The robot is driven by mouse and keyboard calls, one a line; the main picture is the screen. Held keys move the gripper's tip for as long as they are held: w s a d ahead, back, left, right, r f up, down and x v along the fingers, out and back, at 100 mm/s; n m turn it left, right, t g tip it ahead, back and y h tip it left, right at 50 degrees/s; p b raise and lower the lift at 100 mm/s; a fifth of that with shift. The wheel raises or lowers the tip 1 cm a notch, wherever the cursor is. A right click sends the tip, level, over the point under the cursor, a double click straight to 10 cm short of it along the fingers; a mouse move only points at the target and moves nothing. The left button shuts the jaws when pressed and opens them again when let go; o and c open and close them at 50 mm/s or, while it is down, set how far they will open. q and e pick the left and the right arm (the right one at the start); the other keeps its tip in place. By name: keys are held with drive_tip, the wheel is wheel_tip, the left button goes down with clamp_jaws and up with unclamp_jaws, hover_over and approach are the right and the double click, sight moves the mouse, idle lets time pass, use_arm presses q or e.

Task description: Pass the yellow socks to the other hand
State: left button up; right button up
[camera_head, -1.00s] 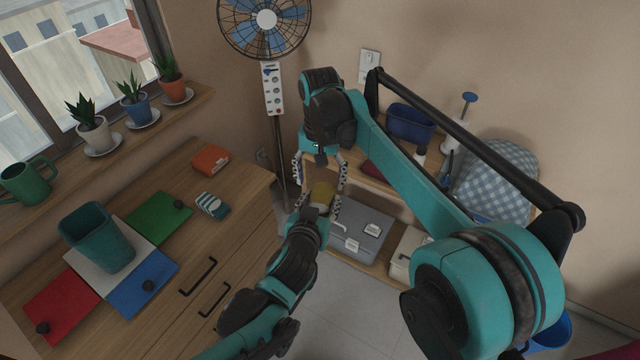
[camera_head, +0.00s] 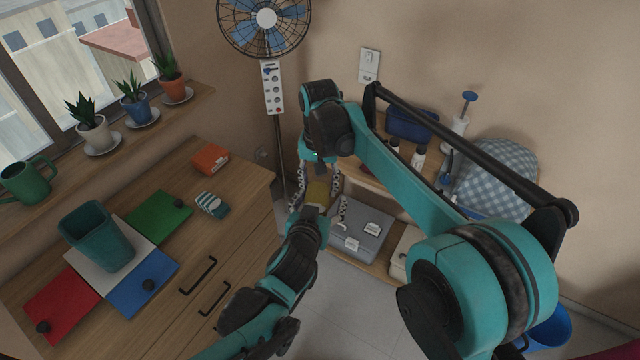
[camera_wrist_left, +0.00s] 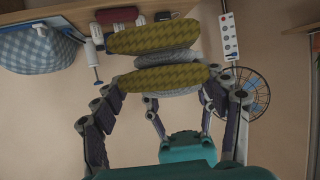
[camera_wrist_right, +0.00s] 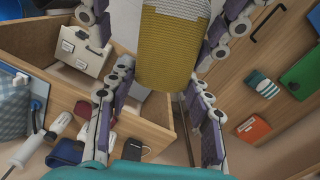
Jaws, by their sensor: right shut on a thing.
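The yellow socks (camera_head: 318,192) are a bundle with a pale grey part, held in the air between my two grippers. They also show in the left wrist view (camera_wrist_left: 158,78) and the right wrist view (camera_wrist_right: 165,65). My right gripper (camera_head: 319,178) comes from above and is shut on the yellow end. My left gripper (camera_head: 320,205) is below, with its fingers spread on both sides of the socks. In the left wrist view those fingers stand apart at either side. The fingers of the two grippers partly overlap in the head view.
A wooden dresser (camera_head: 215,245) at left holds a teal bin (camera_head: 97,236), coloured squares, an orange box (camera_head: 210,159) and a striped bundle (camera_head: 212,204). A fan (camera_head: 266,20) stands behind. A shelf with a grey case (camera_head: 362,240) and bottles lies beyond my right arm.

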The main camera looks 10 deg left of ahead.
idle(0.5)
use_arm(q)
drive_tip(key=shift+s+r, duration=0.1)
drive_tip(key=shift+d+v, duration=0.4)
drive_tip(key=shift+v, duration=5.45)
drive_tip(key=w+d+r+m+t+h, duration=0.25)
drive_tip(key=d+r+h, duration=0.3)
drive_tip(key=r, duration=0.45)
drive_tip(key=s+a+f+n+g+y, duration=0.1)
drive_tip(key=s+a+f+g+y, duration=0.1)
drive_tip(key=a+f, duration=0.5)
drive_tip(key=s+a+f+n+g+y, duration=0.2)
drive_tip(key=s+a+f+g+y, duration=0.1)
drive_tip(key=a+f+g, duration=0.4)
wheel_tip(320, 180, down, 3)
drive_tip(key=shift+s+a+y, duration=0.25)
drive_tip(key=shift+a+y, duration=0.5)
drive_tip(key=shift+a, duration=0.05)
